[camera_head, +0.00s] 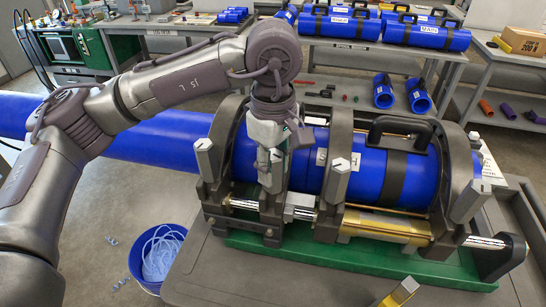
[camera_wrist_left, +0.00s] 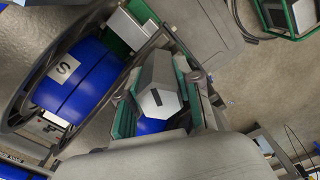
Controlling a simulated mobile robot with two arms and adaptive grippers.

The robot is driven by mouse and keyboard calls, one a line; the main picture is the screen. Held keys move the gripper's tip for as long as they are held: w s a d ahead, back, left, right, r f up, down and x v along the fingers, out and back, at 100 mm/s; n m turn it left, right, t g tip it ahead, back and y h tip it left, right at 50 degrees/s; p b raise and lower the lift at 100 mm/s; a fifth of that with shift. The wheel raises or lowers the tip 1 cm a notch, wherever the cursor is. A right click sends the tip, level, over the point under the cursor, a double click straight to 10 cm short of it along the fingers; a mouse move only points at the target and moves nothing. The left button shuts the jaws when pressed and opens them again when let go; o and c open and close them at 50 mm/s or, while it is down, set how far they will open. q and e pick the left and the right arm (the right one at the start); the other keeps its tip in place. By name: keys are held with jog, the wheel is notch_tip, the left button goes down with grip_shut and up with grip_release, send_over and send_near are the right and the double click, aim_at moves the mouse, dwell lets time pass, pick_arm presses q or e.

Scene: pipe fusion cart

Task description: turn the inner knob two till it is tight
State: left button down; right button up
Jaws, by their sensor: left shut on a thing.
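The knob in my left gripper, a light grey hexagonal one (camera_head: 271,172), stands on the front of an inner clamp of the pipe fusion machine (camera_head: 325,190). In the left wrist view the knob (camera_wrist_left: 160,92) shows a dark mark on its end face and sits between green-padded fingers. My left gripper (camera_head: 268,150) comes down from above and is shut on this knob. Similar grey knobs stand to its left (camera_head: 205,158) and right (camera_head: 341,175), with another at the far right (camera_head: 468,200). My right gripper is not in view.
A blue pipe (camera_head: 150,141) runs through the clamps. A blue bucket (camera_head: 161,260) stands on the floor at the lower left. Tables with blue pipe pieces (camera_head: 425,36) stand behind. A cardboard box (camera_head: 524,40) is at the upper right.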

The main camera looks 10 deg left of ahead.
pick_arm(q)
jog(key=shift+f+m+b, duration=0.25)
jog(key=shift+m+b, duration=0.35)
jog(key=shift+m, duration=0.1)
jog(key=shift+m+b, duration=0.3)
jog(key=shift+m, duration=0.2)
jog(key=shift+r+m, duration=0.25)
jog(key=shift+m, duration=0.15)
